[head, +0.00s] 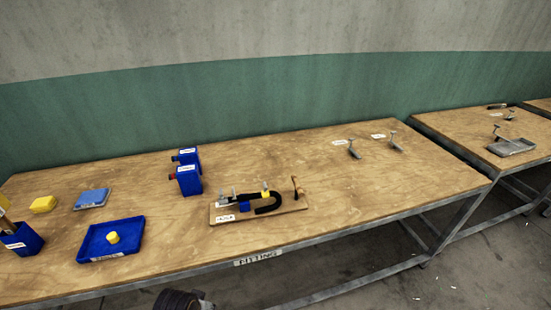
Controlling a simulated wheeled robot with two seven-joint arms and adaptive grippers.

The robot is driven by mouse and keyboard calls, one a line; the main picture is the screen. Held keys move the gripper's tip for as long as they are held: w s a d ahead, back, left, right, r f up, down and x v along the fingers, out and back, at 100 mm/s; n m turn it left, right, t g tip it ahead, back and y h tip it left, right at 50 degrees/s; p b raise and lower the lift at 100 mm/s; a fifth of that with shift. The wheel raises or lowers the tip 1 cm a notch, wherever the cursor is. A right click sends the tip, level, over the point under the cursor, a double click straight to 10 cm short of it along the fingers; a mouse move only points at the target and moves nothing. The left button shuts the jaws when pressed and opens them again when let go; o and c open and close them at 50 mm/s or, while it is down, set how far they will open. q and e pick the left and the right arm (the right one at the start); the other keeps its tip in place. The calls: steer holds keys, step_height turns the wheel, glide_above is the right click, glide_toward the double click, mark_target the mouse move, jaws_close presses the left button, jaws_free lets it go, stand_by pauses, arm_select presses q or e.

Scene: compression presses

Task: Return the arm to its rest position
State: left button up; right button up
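Neither of my grippers shows in the head view. Only a dark rounded part, which looks like a piece of my arm, cuts into the bottom edge left of centre; no fingers can be seen on it. A wooden board (289,208) with a black clamp-like press (268,209) lies on the middle of the wooden table (190,235). A small yellow piece and a blue block sit at the press. No gripper touches the press.
A blue tray (82,252) holds a yellow piece (112,238). A blue-grey block (92,198), a yellow block (43,204) and a blue bin (22,240) are at left. Blue containers (189,181) stand behind the board. Metal stands (354,149) are at right; a second table (465,130) lies beyond.

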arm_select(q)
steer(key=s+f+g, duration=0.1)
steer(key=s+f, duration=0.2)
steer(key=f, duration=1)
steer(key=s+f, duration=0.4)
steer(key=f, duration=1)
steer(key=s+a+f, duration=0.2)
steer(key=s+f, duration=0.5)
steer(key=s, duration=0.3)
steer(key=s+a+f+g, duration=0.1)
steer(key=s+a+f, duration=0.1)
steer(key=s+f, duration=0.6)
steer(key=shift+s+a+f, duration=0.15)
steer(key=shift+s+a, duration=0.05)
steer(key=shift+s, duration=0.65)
